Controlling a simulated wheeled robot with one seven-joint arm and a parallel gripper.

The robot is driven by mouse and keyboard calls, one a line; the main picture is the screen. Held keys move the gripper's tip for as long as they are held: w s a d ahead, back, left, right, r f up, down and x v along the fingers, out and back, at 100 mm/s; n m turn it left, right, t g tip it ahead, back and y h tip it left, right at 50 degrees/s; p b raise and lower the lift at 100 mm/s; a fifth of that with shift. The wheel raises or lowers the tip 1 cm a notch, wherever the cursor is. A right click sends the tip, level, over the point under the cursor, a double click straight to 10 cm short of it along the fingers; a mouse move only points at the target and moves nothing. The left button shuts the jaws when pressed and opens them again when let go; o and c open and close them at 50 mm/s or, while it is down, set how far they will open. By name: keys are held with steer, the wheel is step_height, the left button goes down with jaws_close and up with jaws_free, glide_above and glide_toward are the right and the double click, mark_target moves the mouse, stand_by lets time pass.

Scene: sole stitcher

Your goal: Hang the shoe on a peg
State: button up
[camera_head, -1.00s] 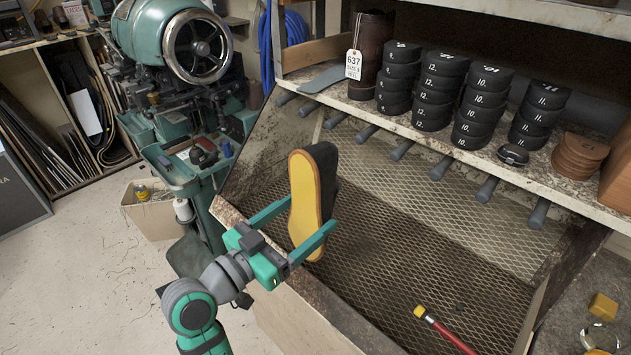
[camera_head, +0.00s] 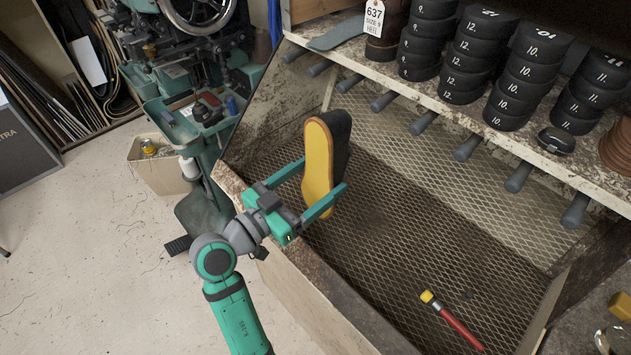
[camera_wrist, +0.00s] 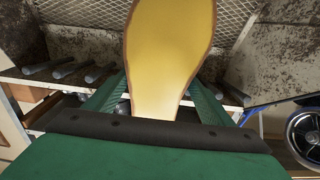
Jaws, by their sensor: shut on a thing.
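The shoe (camera_head: 322,165) shows a yellow sole and a dark upper. It is held upright, sole facing left toward the camera side, above the mesh-floored bin. My gripper (camera_head: 312,188) is shut on it, with one finger on each side of its lower part. In the wrist view the yellow sole (camera_wrist: 168,55) fills the middle, and my fingers flank its lower end. A row of several grey pegs sticks out below the shelf edge; one peg (camera_head: 383,101) is behind and right of the shoe. The pegs I can see are bare, and the shoe is apart from them.
The shelf (camera_head: 480,125) above the pegs bears several stacks of black numbered heels (camera_head: 465,60) and a tag (camera_head: 374,17). The green stitching machine (camera_head: 150,50) stands at the back left.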

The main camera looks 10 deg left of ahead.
steer(key=shift+f, duration=0.6)
steer(key=shift+w+d+f, duration=0.1)
steer(key=shift+f, duration=0.1)
steer(key=shift+x, duration=2.5)
steer(key=shift+w+d, duration=0.15)
steer(key=shift+w, duration=0.45)
steer(key=x, duration=0.7)
steer(key=shift+w+d+f, duration=0.15)
steer(key=shift+d, duration=0.2)
